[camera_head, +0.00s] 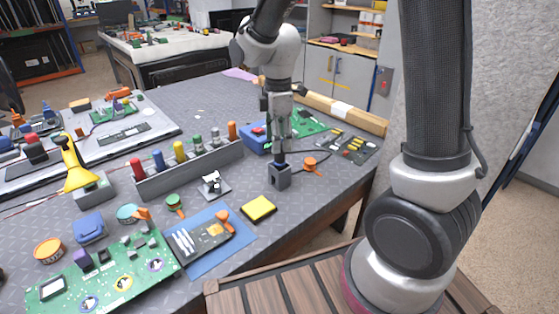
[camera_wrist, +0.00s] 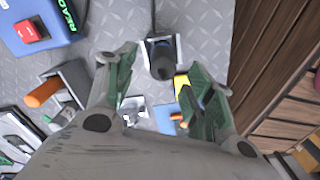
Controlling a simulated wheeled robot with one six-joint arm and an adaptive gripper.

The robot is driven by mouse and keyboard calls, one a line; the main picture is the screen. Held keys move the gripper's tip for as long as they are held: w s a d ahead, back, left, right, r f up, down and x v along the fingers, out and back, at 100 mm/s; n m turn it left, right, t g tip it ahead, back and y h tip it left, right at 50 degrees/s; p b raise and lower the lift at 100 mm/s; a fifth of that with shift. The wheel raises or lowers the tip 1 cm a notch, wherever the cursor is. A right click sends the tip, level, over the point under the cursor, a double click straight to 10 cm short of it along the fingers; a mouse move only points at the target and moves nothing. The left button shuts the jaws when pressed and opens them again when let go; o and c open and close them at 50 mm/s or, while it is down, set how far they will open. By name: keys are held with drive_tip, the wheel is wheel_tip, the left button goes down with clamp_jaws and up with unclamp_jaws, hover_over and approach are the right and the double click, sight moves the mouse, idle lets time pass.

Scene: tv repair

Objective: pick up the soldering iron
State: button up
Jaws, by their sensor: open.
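A small grey block-shaped stand (camera_head: 280,177) sits on the grey bench near its right front edge. A dark upright handle, apparently the soldering iron, stands in it; in the wrist view the dark round handle (camera_wrist: 162,62) shows end-on, with the stand (camera_wrist: 177,45) around its base. A black cable leads away from it. My gripper (camera_head: 279,148) points down directly above the stand and hides most of the handle in the head view. In the wrist view my gripper's green-padded fingers (camera_wrist: 163,72) are spread apart, with the handle between and beyond them. Contact cannot be told.
A blue box (camera_head: 255,139) with a red part stands behind the stand; it also shows in the wrist view (camera_wrist: 50,15). A grey rack (camera_head: 190,172) of coloured handles is to the left, a yellow pad (camera_head: 258,208) in front. A yellow tool (camera_head: 77,163) stands far left.

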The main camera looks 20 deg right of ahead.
sight(280, 165)
drive_tip(key=f, duration=0.3)
drive_tip(key=shift+s+d+f, duration=0.1)
drive_tip(key=shift+d+f, duration=0.1)
drive_tip(key=shift+f, duration=0.2)
drive_tip(key=c, duration=1.1)
drive_tip(key=shift+o, duration=0.2)
drive_tip(key=shift+r, duration=0.15)
